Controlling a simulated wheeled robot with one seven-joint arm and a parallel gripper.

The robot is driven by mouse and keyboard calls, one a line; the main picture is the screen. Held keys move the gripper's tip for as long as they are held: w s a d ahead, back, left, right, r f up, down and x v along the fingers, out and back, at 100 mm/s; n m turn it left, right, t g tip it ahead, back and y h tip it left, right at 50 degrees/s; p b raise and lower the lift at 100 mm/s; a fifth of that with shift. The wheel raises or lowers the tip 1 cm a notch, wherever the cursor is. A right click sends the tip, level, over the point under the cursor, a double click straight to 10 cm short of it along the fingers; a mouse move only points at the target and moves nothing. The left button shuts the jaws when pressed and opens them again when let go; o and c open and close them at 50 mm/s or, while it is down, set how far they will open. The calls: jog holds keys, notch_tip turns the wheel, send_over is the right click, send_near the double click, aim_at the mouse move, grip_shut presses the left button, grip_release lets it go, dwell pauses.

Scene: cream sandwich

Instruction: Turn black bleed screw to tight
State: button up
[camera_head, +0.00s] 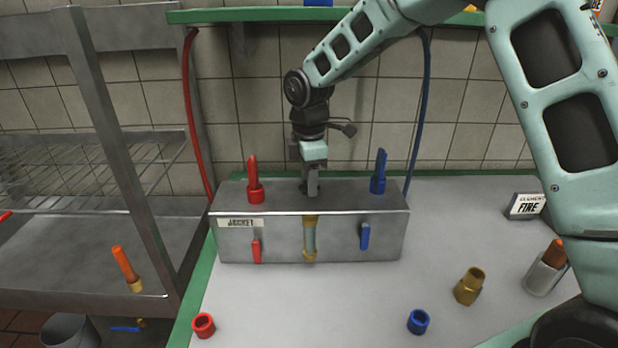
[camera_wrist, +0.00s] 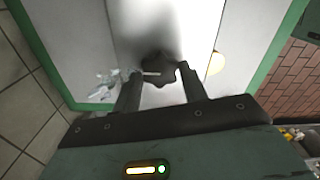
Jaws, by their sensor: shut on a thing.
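The black bleed screw (camera_wrist: 158,66) shows in the wrist view as a dark lobed knob with a short pale mark, between my two fingertips. My gripper (camera_head: 312,190) points down onto the top of the grey metal box (camera_head: 280,195), near its middle. My gripper also shows in the wrist view (camera_wrist: 158,76), shut on the screw. In the head view the screw is mostly hidden by my fingers. The box front carries a "JACKET" label (camera_head: 240,223) and a sight tube (camera_head: 309,238). How far the screw is turned cannot be told.
A red handle (camera_head: 255,190) and a blue handle (camera_head: 378,180) stand on the box either side of my gripper. Red (camera_head: 203,325) and blue (camera_head: 418,322) caps and a brass fitting (camera_head: 469,286) lie on the white bench. A metal rack (camera_head: 110,130) stands left.

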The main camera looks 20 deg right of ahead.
jog(key=m, duration=0.8)
jog(key=shift+m+p, duration=0.3)
jog(key=shift+p, duration=0.1)
jog(key=m, duration=0.4)
jog(key=shift+m, duration=0.3)
jog(key=shift+w+m+p, duration=0.1)
jog(key=shift+m+p, duration=0.3)
jog(key=shift+m, duration=1.9)
jog(key=o, duration=1)
jog(key=shift+c, duration=0.2)
